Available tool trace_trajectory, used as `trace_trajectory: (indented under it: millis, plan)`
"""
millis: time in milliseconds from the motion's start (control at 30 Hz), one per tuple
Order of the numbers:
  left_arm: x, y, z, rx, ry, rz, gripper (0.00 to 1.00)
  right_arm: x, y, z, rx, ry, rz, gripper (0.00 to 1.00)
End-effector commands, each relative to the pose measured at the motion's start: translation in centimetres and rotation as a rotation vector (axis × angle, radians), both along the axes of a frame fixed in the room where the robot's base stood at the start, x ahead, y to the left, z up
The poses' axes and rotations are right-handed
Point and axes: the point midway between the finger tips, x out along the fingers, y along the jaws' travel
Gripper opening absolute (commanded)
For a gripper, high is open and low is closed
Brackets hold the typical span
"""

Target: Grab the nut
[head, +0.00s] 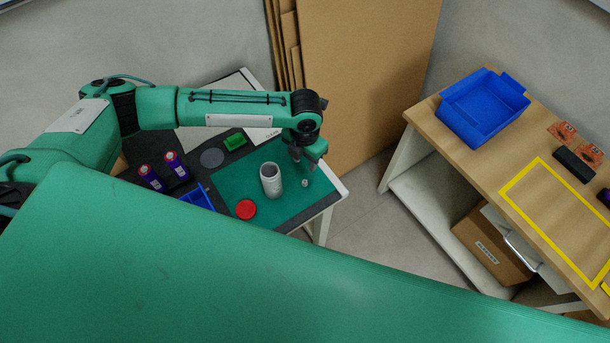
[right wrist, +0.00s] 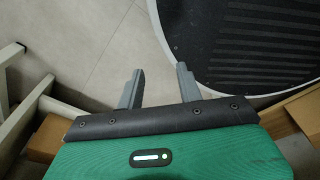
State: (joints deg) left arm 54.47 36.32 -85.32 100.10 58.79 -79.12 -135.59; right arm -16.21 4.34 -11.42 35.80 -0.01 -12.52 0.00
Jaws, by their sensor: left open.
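A small grey nut (head: 305,182) lies on the green mat (head: 288,205) near the right edge of the small table. My left gripper (head: 306,164) points down just above and behind the nut, open and apart from it. Its fingers are small in this view, and the exact height over the mat is hard to judge. My right gripper (right wrist: 160,75) shows in the right wrist view, with its two fingers spread and nothing between them. The nut does not show in that view.
A grey-white cylinder (head: 270,181) stands left of the nut, with a red disc (head: 245,210) in front. A green bin (head: 235,141), a blue tray (head: 197,196) and purple bottles (head: 151,178) stand farther left. Cardboard sheets (head: 360,75) lean behind. A wooden table (head: 480,165) stands right.

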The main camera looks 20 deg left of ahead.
Motion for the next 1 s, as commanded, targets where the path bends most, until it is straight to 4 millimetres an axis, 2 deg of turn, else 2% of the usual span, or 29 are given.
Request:
trace_trajectory:
  millis: [33, 100, 233, 333, 500, 600, 800, 1000]
  plan:
    - [-0.1, 0.0, -1.0, 0.001, 0.004, 0.002, 0.42, -1.5, -0.2, 0.4, -0.002, 0.018, 0.001, 0.36]
    - [-0.1, -0.1, -2.4, 0.0, 0.002, 0.003, 0.42, -3.0, -0.4, 0.6, -0.006, 0.038, 0.001, 0.36]
    - [0.0, 0.0, -4.6, 0.002, 0.001, 0.002, 0.42, -4.4, -0.8, 1.0, -0.011, 0.056, 0.002, 0.36]
    - [0.0, -0.1, -5.6, 0.0, 0.0, 0.002, 0.42, -3.8, -0.9, 1.1, -0.012, 0.049, 0.003, 0.36]
    - [0.0, -0.1, -6.5, -0.001, 0.0, 0.003, 0.42, -1.1, -0.7, 1.7, -0.008, 0.013, 0.003, 0.36]
    - [-0.1, -0.1, -7.5, 0.001, 0.0, 0.002, 0.42, -0.4, -0.7, 2.5, -0.007, 0.004, 0.003, 0.36]
    - [0.0, -0.2, -10.1, -0.001, 0.0, 0.004, 0.42, -1.2, -0.5, 3.4, -0.005, 0.014, 0.003, 0.36]
    - [-0.1, -0.1, -11.3, -0.001, -0.001, 0.002, 0.42, -2.5, -0.1, 3.4, -0.002, 0.03, 0.001, 0.36]
